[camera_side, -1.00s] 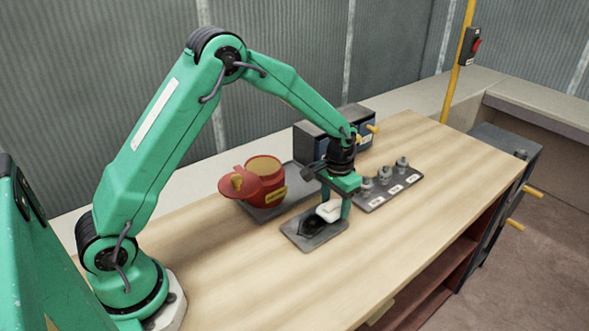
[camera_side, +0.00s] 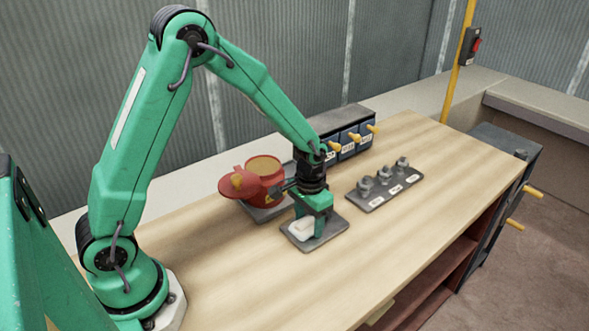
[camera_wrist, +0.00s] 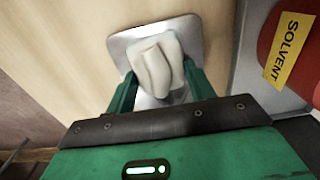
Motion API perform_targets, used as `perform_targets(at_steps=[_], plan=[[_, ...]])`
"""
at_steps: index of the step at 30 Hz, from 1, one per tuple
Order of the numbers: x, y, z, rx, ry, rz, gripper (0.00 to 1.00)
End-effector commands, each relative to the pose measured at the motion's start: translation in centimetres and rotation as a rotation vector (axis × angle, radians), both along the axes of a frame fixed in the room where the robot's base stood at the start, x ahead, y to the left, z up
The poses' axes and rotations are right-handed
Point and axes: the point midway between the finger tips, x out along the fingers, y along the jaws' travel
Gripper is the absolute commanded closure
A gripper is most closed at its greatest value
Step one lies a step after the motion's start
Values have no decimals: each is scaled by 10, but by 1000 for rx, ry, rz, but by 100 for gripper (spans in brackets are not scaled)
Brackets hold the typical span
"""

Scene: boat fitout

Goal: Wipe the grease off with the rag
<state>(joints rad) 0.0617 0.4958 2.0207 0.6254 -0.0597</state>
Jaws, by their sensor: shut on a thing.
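My gripper (camera_side: 315,222) is shut on a white rag (camera_side: 300,228) over a grey metal plate (camera_side: 322,239) on the bench. The rag looks low against the plate, but exact contact is hard to tell. In the wrist view the rag (camera_wrist: 158,62) is bunched between the green fingers of my gripper (camera_wrist: 157,85), above the pale plate (camera_wrist: 128,40). No dark grease shows on the visible part of the plate; the part under the rag and gripper is hidden.
A red solvent can (camera_side: 263,174) with its lid tipped open stands on a grey tray (camera_side: 270,213) just behind my gripper. A dark rack with several labelled fittings (camera_side: 383,186) lies to the right. A blue-fronted drawer box (camera_side: 345,143) stands behind. The front bench top (camera_side: 230,280) is clear.

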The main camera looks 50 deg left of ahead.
Motion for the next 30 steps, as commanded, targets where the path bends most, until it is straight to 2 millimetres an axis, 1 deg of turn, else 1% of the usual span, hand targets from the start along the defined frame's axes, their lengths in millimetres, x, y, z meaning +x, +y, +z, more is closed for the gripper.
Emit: perform_targets(at_steps=[1, 10, 30], plan=[[-5, 0, 0, 0, 3, 0, 68], [-28, 0, 0, 0, 3, 0, 68], [31, 0, -1, 0, 0, 1, 68]])
